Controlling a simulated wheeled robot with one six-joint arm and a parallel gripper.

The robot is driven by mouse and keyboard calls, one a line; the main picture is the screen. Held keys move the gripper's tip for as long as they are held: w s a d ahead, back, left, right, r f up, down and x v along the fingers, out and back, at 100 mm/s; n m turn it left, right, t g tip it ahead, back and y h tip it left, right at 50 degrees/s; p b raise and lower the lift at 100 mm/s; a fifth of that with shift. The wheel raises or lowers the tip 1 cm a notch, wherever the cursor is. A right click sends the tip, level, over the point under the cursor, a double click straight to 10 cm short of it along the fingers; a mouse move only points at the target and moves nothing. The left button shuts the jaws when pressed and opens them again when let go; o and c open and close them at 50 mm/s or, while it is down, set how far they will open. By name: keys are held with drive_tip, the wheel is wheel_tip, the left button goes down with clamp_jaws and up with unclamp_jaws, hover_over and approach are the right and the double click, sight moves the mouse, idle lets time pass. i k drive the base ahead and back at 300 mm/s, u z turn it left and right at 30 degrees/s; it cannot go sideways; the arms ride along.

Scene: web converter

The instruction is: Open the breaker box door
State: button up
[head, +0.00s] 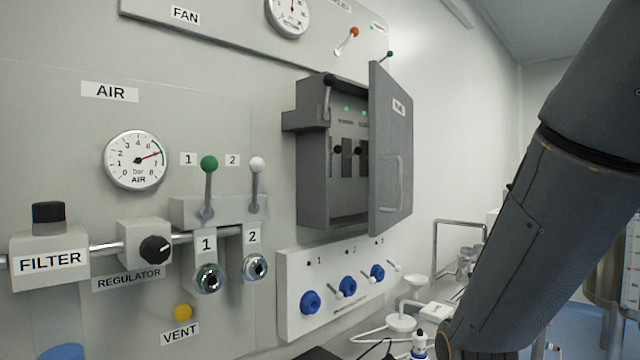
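The grey breaker box (312,160) is mounted on the wall right of the middle in the head view. Its door (391,150) is hinged on the right side and stands swung open, out from the wall. A pale bar handle (392,183) and a small label show on the door's outer face. Inside the box I see black switches (348,158) and small green lights. My arm fills the right side of the picture. My gripper is outside the frame, so its state and its distance from the door are hidden.
A white panel with blue round knobs (347,287) and small levers sits below the box. Levers with green (209,163) and white knobs, a gauge (137,160) and a regulator (145,245) are to the left. A metal rail and white fittings stand at lower right.

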sight(391, 109)
drive_tip(key=u, duration=0.45)
drive_tip(key=k, duration=0.6)
drive_tip(key=z, duration=1.3)
drive_tip(key=i, duration=0.5)
drive_tip(key=u, duration=0.1)
